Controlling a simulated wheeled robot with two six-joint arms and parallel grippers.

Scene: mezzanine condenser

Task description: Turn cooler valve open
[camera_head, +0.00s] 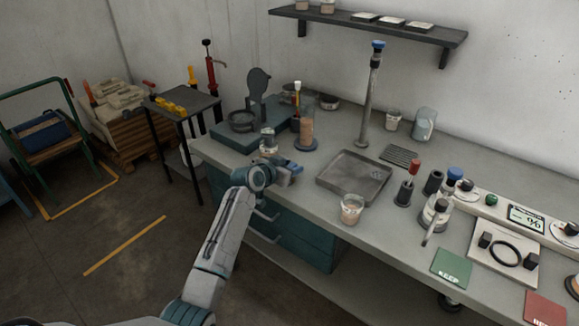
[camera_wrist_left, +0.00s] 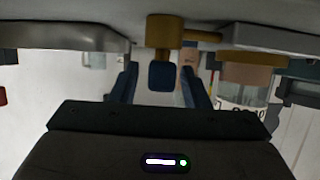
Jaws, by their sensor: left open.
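My left gripper (camera_head: 291,168) is at the front edge of the bench, left of the square grey tray. In the left wrist view its two dark blue fingers (camera_wrist_left: 160,91) are apart. A brass fitting with a dark blue block-shaped handle (camera_wrist_left: 162,76) shows between the fingers; it looks like the cooler valve, and I cannot tell whether the fingers touch it. A brass side pipe (camera_wrist_left: 200,36) runs right from it. In the head view I cannot make out this valve by the gripper. My right gripper is not in view.
The grey tray (camera_head: 329,183) and a glass beaker (camera_head: 352,208) stand right of my left gripper. A small jar (camera_head: 268,139) and a brown cylinder (camera_head: 306,130) stand behind it. A tall grey column with a blue top (camera_head: 368,95) rises at the back. Teal drawers (camera_head: 302,240) are below.

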